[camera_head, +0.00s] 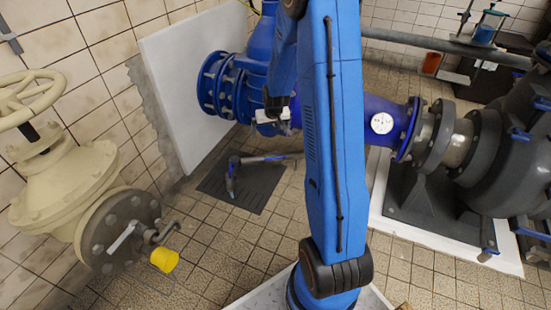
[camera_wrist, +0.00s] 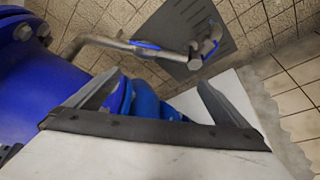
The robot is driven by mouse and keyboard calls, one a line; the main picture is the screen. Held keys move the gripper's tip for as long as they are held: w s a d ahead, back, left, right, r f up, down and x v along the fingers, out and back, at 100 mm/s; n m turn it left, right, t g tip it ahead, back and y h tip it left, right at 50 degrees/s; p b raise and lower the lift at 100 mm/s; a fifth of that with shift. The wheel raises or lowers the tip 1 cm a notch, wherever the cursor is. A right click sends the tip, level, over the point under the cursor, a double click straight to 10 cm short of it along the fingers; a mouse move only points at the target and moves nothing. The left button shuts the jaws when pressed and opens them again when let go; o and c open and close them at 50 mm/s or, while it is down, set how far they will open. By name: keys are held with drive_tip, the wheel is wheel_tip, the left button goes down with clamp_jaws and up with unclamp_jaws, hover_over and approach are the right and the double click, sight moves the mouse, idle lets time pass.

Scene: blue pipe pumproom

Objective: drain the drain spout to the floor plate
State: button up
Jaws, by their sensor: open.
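The drain spout (camera_head: 231,178) is a grey bent pipe with a blue lever, at the middle left in the head view. It shows at the top of the wrist view (camera_wrist: 195,58), where its blue lever (camera_wrist: 147,45) lies along the pipe. The dark floor plate (camera_head: 262,186) lies on the tiles under the spout; its bare part also shows in the wrist view (camera_wrist: 172,25). My gripper (camera_wrist: 158,90) is open, apart from the spout and lever. A blue part shows between its fingers; I cannot tell whether they touch it.
A large blue flanged pipe (camera_head: 222,85) runs behind my arm to a grey pump (camera_head: 510,150) at right. A cream valve (camera_head: 70,180) with a handwheel and a yellow-ended outlet (camera_head: 165,259) stands at left. Tiled floor lies clear between it and the plate.

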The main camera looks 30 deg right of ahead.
approach(275, 158)
drive_tip(key=shift+m, duration=0.4)
drive_tip(key=x, duration=0.8)
drive_tip(key=shift+w+d+f, duration=0.1)
drive_tip(key=shift+f, duration=0.2)
drive_tip(key=c, duration=0.7)
